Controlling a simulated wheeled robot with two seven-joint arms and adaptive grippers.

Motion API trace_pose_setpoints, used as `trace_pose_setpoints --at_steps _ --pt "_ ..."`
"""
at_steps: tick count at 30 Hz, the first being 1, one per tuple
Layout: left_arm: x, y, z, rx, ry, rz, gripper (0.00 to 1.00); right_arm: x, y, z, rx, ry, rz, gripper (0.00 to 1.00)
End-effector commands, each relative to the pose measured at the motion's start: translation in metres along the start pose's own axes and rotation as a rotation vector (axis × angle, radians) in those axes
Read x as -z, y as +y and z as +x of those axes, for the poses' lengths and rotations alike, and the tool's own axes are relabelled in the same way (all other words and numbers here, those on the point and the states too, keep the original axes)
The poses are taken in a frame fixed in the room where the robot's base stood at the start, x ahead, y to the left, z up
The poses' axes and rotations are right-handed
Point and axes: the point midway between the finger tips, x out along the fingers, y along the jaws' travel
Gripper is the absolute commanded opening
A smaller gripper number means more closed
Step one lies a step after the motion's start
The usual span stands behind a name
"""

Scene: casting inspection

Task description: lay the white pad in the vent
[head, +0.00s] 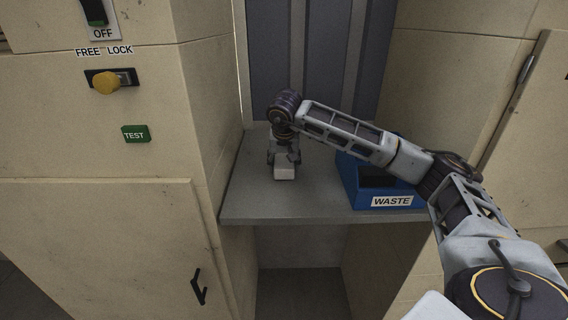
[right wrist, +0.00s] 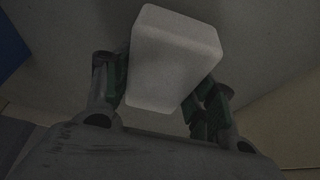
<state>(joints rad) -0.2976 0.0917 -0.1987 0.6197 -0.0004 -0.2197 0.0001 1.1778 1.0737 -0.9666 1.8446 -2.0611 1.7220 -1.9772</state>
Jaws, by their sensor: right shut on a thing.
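The white pad (head: 285,173) is a small pale block with rounded edges. My right gripper (head: 284,162) is shut on it, pointing down over the left part of the grey shelf (head: 320,203). In the right wrist view the pad (right wrist: 172,62) sits between the two fingers of the right gripper (right wrist: 165,90). I cannot tell whether the pad touches the shelf. I cannot make out an opening that is clearly the vent. My left gripper is not in view.
A blue bin labelled WASTE (head: 391,202) stands on the right of the shelf, partly behind my right arm. Cream cabinets flank the shelf. The left one carries a yellow knob (head: 106,83) and a green TEST button (head: 135,134). Dark grey panels (head: 325,60) stand behind.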

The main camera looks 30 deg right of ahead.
Motion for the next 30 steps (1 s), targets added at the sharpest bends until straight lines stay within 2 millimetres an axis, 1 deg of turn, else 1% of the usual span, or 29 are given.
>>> trace_pose_setpoints --at_steps 3,12,17,18,22,30 --pt "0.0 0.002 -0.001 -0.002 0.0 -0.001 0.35 -0.002 0.0 0.005 0.0 0.001 0.001 0.38" --pt "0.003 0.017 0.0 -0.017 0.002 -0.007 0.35 -0.002 0.0 0.006 0.0 0.001 0.0 0.38" --pt "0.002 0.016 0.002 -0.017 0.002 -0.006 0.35 -0.004 0.0 0.009 0.0 0.001 0.0 0.38" --pt "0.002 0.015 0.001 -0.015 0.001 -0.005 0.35 -0.003 0.0 0.008 0.0 0.001 0.0 0.62" --pt "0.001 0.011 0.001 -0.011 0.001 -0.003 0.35 -0.003 0.0 0.008 0.0 0.001 0.0 0.78" --pt "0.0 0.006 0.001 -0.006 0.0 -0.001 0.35 -0.003 0.0 0.008 0.0 0.001 0.0 0.78"
